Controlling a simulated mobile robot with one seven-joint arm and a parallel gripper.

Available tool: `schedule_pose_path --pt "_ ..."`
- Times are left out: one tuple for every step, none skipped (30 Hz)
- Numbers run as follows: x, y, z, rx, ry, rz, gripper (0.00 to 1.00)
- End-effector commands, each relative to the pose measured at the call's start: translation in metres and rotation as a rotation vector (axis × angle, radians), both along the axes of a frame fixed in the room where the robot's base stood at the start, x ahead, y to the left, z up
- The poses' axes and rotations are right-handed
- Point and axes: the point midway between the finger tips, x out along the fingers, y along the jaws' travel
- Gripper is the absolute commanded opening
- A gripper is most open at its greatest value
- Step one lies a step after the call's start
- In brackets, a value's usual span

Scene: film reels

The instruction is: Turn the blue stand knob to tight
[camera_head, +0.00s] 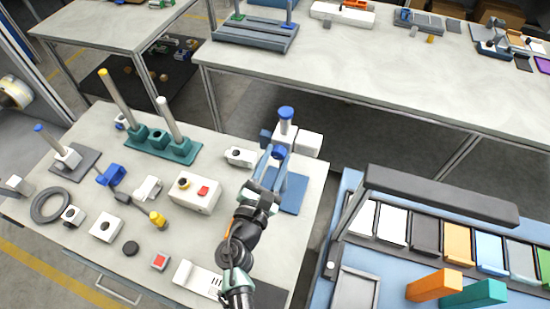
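A blue stand (291,198) with a flat base plate and an upright post is near the right edge of the near table. A darker blue knob (279,152) sits at the top of it. My gripper (268,170) reaches up from the front beside the post, just below and left of the knob. Its fingers are small and partly overlap the stand. I cannot tell whether they touch the knob or how wide they are apart. The knob's tightness setting cannot be read.
Behind the stand are a white block with a blue cap (286,113) and another white block (309,143). Left are a white box with a red button (194,191) and a teal base with posts (160,147). A blue bench with coloured blocks (458,243) is at right.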

Motion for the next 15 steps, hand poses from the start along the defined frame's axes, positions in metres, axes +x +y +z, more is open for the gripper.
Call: schedule_pose_path --pt "-0.0002 0.0001 0.0 0.0 0.0 0.0 0.12" --pt "-0.0002 0.0001 -0.0001 0.0 0.0 0.0 0.07" --pt "-0.0002 0.0001 -0.0001 0.0 0.0 0.0 0.0" --pt "-0.0002 0.0 -0.0001 0.0 0.0 0.0 0.0" --pt "-0.0002 0.0 -0.0001 0.0 0.0 0.0 0.0" --pt "-0.0002 0.0001 -0.0001 0.0 0.0 0.0 0.0" --pt "-0.0002 0.0 -0.0001 0.0 0.0 0.0 0.0" --pt "-0.0003 0.0001 -0.0002 0.001 0.0 0.0 0.0" --pt "-0.0003 0.0002 -0.0004 0.003 -0.001 0.0 0.0" --pt "-0.0003 0.0001 -0.0005 0.006 -0.002 0.0 0.0" --pt "-0.0003 0.0002 -0.0009 0.01 -0.003 0.0 0.0" --pt "-0.0003 0.0001 -0.0012 0.016 -0.005 0.0 0.0" --pt "-0.0002 0.0003 -0.0015 0.023 -0.007 0.0 0.0" --pt "-0.0003 0.0003 -0.0017 0.03 -0.01 0.0 0.0" --pt "-0.0003 0.0004 -0.0019 0.044 -0.015 0.001 0.0"
